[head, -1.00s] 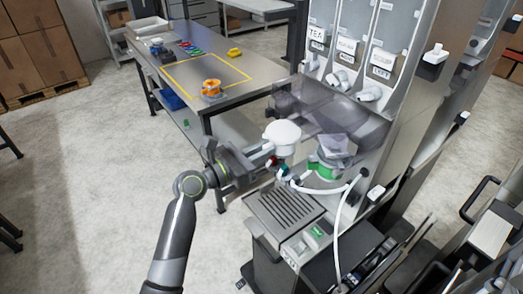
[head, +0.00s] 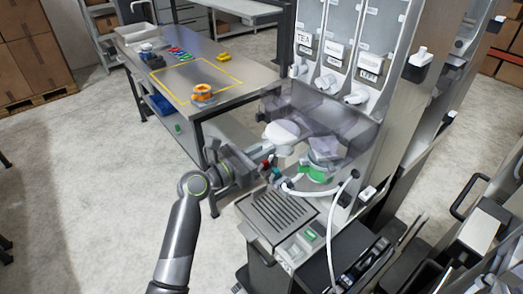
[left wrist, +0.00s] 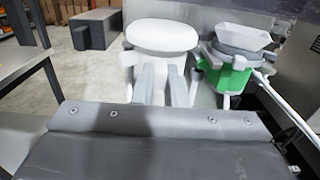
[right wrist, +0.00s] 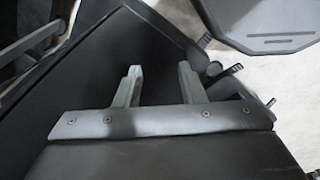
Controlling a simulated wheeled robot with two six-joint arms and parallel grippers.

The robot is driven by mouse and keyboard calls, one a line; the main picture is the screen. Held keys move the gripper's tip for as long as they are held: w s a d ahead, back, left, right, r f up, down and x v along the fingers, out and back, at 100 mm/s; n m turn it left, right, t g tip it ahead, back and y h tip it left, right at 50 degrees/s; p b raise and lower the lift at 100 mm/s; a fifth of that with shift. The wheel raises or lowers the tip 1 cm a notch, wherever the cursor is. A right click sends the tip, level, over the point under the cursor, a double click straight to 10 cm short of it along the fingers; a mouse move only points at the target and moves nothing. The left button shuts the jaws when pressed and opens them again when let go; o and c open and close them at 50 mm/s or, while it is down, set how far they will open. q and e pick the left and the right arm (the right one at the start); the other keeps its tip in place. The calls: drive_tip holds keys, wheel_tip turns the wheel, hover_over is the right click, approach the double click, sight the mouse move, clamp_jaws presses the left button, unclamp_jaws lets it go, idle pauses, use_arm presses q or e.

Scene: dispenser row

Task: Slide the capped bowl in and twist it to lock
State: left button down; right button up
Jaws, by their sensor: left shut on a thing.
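The capped bowl, with its rounded white lid (head: 281,131), is at the clear grey cover (head: 335,117) on the front of the dispenser machine. My left gripper (head: 267,155) is shut on its white body from the front. The left wrist view shows the white lid (left wrist: 162,36) above both grey fingers (left wrist: 162,85). Whether the bowl touches its seat cannot be told. My right gripper (right wrist: 161,85) shows only in the right wrist view, with its fingers apart and nothing between them.
A green container (head: 315,174) with a grey funnel stands just right of the bowl. A white hose (head: 331,210) loops in front of it. A slotted drip tray (head: 277,217) lies below. A steel table (head: 205,70) with an orange ring-shaped part (head: 203,91) stands behind left.

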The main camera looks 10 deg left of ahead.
sight(272, 142)
use_arm(q)
drive_tip(key=shift+x, duration=1.5)
drive_tip(key=shift+r+p, duration=0.1)
drive_tip(key=shift+p, duration=0.3)
drive_tip(key=shift+d, duration=0.1)
drive_tip(key=shift+p, duration=0.35)
drive_tip(key=shift+f, duration=0.25)
